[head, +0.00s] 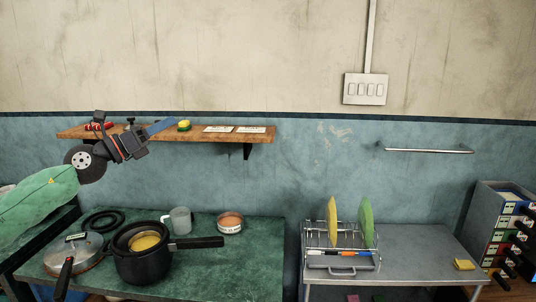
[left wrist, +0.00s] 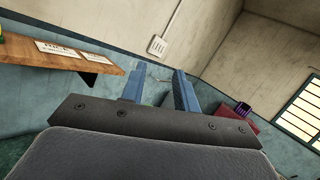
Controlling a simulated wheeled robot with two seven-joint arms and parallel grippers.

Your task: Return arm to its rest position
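My left gripper (head: 162,127) is raised in front of the wall shelf (head: 225,134) in the head view, with its arm coming in from the left. Its blue fingers point to the right and slightly up. In the left wrist view the two fingers (left wrist: 159,88) stand apart with nothing held between them. Whether the fingers touch the shelf cannot be told from the head view. My right gripper is not seen in either view.
A black pot (head: 143,267), a lidded pan (head: 75,255), a grey mug (head: 180,220) and a round tin (head: 230,223) stand on the green table (head: 215,279) below. A dish rack (head: 342,262) holds two plates. Small items and cards lie on the shelf.

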